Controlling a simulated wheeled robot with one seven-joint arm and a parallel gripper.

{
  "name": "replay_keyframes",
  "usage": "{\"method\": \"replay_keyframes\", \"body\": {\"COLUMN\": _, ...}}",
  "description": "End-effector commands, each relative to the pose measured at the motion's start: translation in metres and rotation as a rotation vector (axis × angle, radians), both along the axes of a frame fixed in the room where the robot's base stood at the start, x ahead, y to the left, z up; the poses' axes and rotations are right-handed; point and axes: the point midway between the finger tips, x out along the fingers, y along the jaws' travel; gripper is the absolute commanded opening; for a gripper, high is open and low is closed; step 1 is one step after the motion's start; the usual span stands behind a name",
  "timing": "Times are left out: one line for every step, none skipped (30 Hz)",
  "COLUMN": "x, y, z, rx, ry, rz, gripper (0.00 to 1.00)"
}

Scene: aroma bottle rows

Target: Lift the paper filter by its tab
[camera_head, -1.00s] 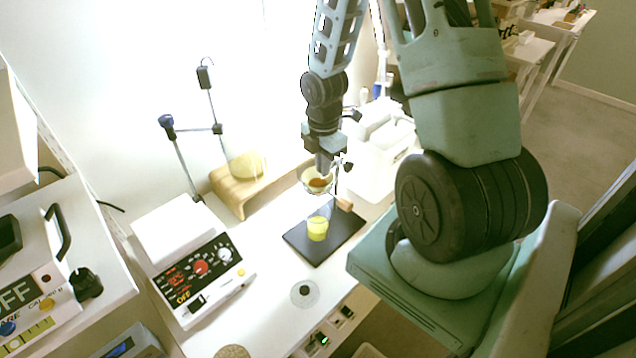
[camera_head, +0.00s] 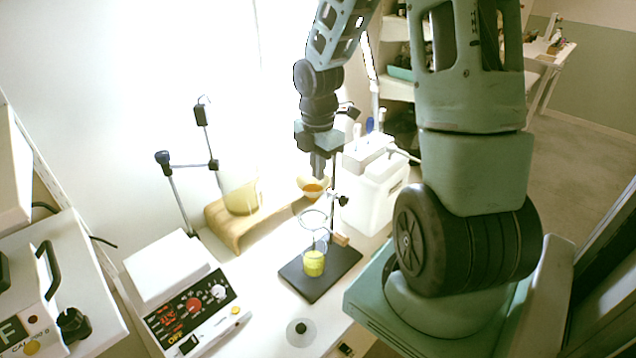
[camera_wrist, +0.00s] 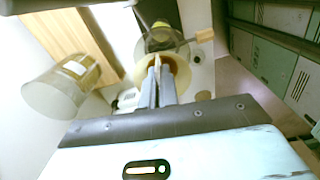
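The paper filter (camera_head: 313,187) is a pale cup with orange-brown matter inside. It hangs in the air above the ring (camera_head: 313,220) of the stand, clear of it. My gripper (camera_head: 319,176) is above the filter's near right edge. In the wrist view, my gripper's fingers (camera_wrist: 156,88) are close together with a thin pale strip between their tips, which appears to be the tab. The filter's tan rim (camera_wrist: 178,72) shows around and beyond the fingers, which hide part of it.
A beaker of yellow liquid (camera_head: 313,264) stands on the black stand base (camera_head: 342,272) under the ring. A wooden riser (camera_head: 228,238) with a glass vessel (camera_head: 241,196) is at left. A white device with dials (camera_head: 190,300) is front left, and a white container (camera_head: 372,190) right.

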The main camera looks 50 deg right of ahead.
Motion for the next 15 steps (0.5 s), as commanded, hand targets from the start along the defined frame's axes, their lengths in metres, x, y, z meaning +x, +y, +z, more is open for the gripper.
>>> {"method": "replay_keyframes", "body": {"x": 0.000, "y": -0.001, "z": 0.008, "rx": -0.001, "ry": -0.002, "rz": -0.001, "gripper": 0.00}}
{"method": "replay_keyframes", "body": {"x": 0.000, "y": -0.001, "z": 0.011, "rx": -0.001, "ry": -0.001, "rz": 0.000, "gripper": 0.00}}
{"method": "replay_keyframes", "body": {"x": 0.000, "y": 0.000, "z": 0.016, "rx": 0.000, "ry": -0.001, "rz": 0.000, "gripper": 0.00}}
{"method": "replay_keyframes", "body": {"x": 0.000, "y": 0.000, "z": 0.019, "rx": 0.000, "ry": 0.000, "rz": 0.000, "gripper": 0.00}}
{"method": "replay_keyframes", "body": {"x": 0.000, "y": 0.000, "z": 0.022, "rx": 0.001, "ry": 0.000, "rz": 0.000, "gripper": 0.00}}
{"method": "replay_keyframes", "body": {"x": 0.000, "y": 0.000, "z": 0.026, "rx": 0.001, "ry": 0.001, "rz": 0.001, "gripper": 0.00}}
{"method": "replay_keyframes", "body": {"x": 0.000, "y": 0.000, "z": 0.029, "rx": 0.001, "ry": 0.001, "rz": 0.001, "gripper": 0.00}}
{"method": "replay_keyframes", "body": {"x": 0.000, "y": 0.000, "z": 0.031, "rx": 0.001, "ry": 0.001, "rz": 0.001, "gripper": 0.00}}
{"method": "replay_keyframes", "body": {"x": 0.000, "y": 0.000, "z": 0.035, "rx": 0.001, "ry": 0.001, "rz": 0.001, "gripper": 0.00}}
{"method": "replay_keyframes", "body": {"x": 0.000, "y": 0.000, "z": 0.037, "rx": 0.001, "ry": 0.001, "rz": 0.001, "gripper": 0.00}}
{"method": "replay_keyframes", "body": {"x": 0.000, "y": 0.000, "z": 0.040, "rx": 0.001, "ry": 0.001, "rz": 0.001, "gripper": 0.00}}
{"method": "replay_keyframes", "body": {"x": 0.000, "y": 0.000, "z": 0.043, "rx": 0.001, "ry": 0.001, "rz": 0.001, "gripper": 0.00}}
{"method": "replay_keyframes", "body": {"x": 0.000, "y": 0.000, "z": 0.046, "rx": 0.001, "ry": 0.001, "rz": 0.001, "gripper": 0.00}}
{"method": "replay_keyframes", "body": {"x": 0.000, "y": 0.000, "z": 0.048, "rx": 0.001, "ry": 0.001, "rz": 0.001, "gripper": 0.00}}
{"method": "replay_keyframes", "body": {"x": 0.000, "y": 0.000, "z": 0.051, "rx": 0.001, "ry": 0.001, "rz": 0.001, "gripper": 0.00}}
